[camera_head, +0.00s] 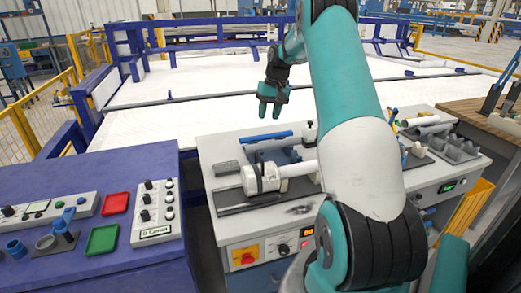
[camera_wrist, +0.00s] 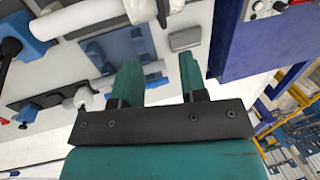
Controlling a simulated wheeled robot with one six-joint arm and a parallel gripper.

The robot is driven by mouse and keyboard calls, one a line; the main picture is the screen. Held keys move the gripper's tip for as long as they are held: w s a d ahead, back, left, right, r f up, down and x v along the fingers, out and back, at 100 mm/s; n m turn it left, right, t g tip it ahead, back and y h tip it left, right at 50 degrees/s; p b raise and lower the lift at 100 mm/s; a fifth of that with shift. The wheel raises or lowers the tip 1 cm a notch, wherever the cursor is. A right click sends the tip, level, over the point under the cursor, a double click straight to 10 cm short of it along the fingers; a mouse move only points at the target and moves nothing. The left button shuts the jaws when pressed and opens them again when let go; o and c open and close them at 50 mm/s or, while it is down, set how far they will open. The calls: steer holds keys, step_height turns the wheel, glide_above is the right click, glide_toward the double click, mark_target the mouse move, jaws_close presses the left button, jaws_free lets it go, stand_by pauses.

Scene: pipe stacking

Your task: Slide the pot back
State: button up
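No thing in view is plainly a pot. The closest is a short, wide white cylinder (camera_head: 262,178) with a dark band, lying on its side on a dark rail plate on the white workbench (camera_head: 222,150). A narrower white pipe (camera_head: 300,168) runs from it to the right, partly hidden by my arm. My gripper (camera_head: 270,110) hangs above and behind the bench, pointing down, apart from the cylinder. In the wrist view its two teal fingers (camera_wrist: 160,64) are spread with nothing between them. A white cylindrical part (camera_wrist: 150,8) is cut off at the top edge there.
A blue bar (camera_head: 266,136) and a small grey block (camera_head: 226,168) lie on the bench. A grey cradle (camera_head: 455,147) stands at the right. A purple control table (camera_head: 105,265) with red and green trays is at the left, across a gap. My arm hides the bench's middle.

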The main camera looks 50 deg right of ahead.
steer(key=p, duration=0.4)
glide_above(260, 174)
steer(key=w+d, duration=0.3)
steer(key=d, duration=0.1)
steer(key=f, duration=1.4)
steer(key=shift+s+a+f, duration=0.1)
steer(key=shift+a+f, duration=0.15)
steer(key=shift+f, duration=0.05)
jaws_close()
